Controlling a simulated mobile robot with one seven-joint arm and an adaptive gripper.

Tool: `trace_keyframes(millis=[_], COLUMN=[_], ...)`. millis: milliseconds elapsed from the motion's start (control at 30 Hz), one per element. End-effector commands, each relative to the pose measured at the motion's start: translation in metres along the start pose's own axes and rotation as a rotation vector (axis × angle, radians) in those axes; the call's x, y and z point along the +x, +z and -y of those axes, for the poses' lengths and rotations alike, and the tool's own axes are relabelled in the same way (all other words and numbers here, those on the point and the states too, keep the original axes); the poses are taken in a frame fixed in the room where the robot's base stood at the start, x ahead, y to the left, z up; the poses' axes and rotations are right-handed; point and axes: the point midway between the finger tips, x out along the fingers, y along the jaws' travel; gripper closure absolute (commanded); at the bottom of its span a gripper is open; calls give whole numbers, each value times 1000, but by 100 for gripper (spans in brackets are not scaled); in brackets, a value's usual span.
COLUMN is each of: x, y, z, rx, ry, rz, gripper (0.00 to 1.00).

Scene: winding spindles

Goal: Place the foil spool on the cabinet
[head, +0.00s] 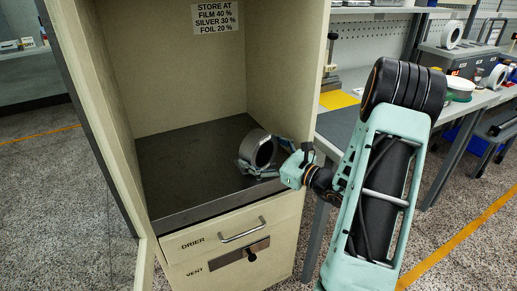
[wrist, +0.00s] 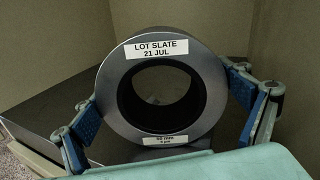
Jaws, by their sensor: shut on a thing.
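A grey metallic spool (head: 253,149) stands on its rim inside the open cabinet (head: 166,60), over the right side of its dark shelf (head: 185,170). In the wrist view the spool (wrist: 109,98) faces me, with an upper label reading "LOT SLATE 21 JUL". Its lower label is too small to read surely, and neither names foil. My gripper (head: 260,166) is shut on the spool, its blue finger pads at the left and right of the rim. I cannot tell whether the spool's underside touches the shelf.
A sign (head: 215,18) inside the cabinet reads "STORE AT FILM 40 %, SILVER 30 %, FOIL 20 %". The drier drawer (head: 230,228) is closed below the shelf. The cabinet's right wall is close to my gripper. The shelf's left side is clear. A workbench (head: 345,115) stands right.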

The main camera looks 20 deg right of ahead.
Motion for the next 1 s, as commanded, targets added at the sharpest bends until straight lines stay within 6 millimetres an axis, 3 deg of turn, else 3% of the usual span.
trace_keyframes(millis=[67, 100, 167, 533, 667, 1000], x=[1, 0, 0, 0, -18, -91], y=[0, -2, -2, 2, 1, 1], z=[0, 0, 0, 0, 1, 2], rx=[-3, 0, 0, 0, 1, 2], ry=[0, 0, 0, 0, -3, -5], rz=[7, 0, -1, 0, -3, -2], gripper=[66, 6, 0, 0, 0, 0])
